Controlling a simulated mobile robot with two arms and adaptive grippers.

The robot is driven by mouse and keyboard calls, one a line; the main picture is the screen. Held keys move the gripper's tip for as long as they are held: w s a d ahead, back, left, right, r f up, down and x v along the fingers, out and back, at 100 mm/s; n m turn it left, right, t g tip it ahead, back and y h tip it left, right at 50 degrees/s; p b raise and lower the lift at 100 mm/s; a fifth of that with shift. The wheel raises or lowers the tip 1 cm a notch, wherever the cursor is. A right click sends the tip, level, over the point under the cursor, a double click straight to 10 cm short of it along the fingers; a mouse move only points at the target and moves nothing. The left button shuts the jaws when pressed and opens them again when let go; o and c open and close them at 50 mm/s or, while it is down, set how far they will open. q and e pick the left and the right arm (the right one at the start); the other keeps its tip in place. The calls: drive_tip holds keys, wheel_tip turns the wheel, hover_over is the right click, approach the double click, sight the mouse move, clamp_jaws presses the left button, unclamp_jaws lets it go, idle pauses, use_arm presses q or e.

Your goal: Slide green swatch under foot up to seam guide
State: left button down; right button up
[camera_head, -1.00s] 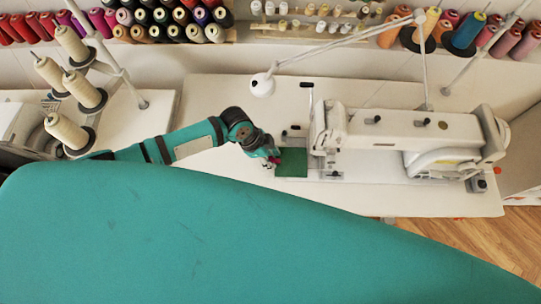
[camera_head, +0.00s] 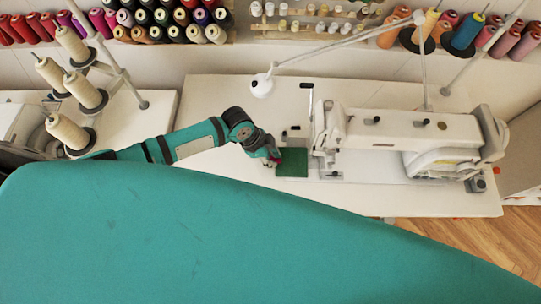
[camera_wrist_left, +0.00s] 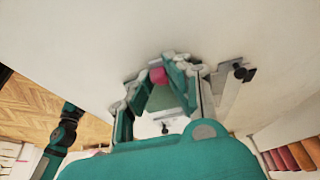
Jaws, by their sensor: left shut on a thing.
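The dark green swatch (camera_head: 292,162) lies flat on the white machine table, just left of the sewing machine's needle end. My left gripper (camera_head: 273,160) is at the swatch's left edge, shut on it. A small pink piece (camera_wrist_left: 158,75) shows between the fingertips in the left wrist view, where the left gripper (camera_wrist_left: 160,72) fills the middle. The presser foot area (camera_head: 322,158) of the white sewing machine (camera_head: 400,130) is right of the swatch, with a small gap. A small metal plate (camera_head: 331,175) lies by it. I cannot make out the seam guide. My right gripper is out of view.
A lamp (camera_head: 262,85) hangs behind the swatch. Cone spools (camera_head: 68,132) stand at left, and thread racks (camera_head: 170,18) line the back. The white table (camera_head: 215,100) is clear behind my left arm.

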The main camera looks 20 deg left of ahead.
sight(286, 161)
use_arm(q)
drive_tip(key=shift+d, duration=0.15)
drive_tip(key=shift+w+d, duration=0.25)
drive_tip(key=shift+d, duration=0.5)
drive_tip(key=shift+w+d, duration=0.25)
drive_tip(key=shift+d, duration=0.45)
drive_tip(key=c, duration=1.2)
unclamp_jaws()
drive_tip(key=v, duration=1.2)
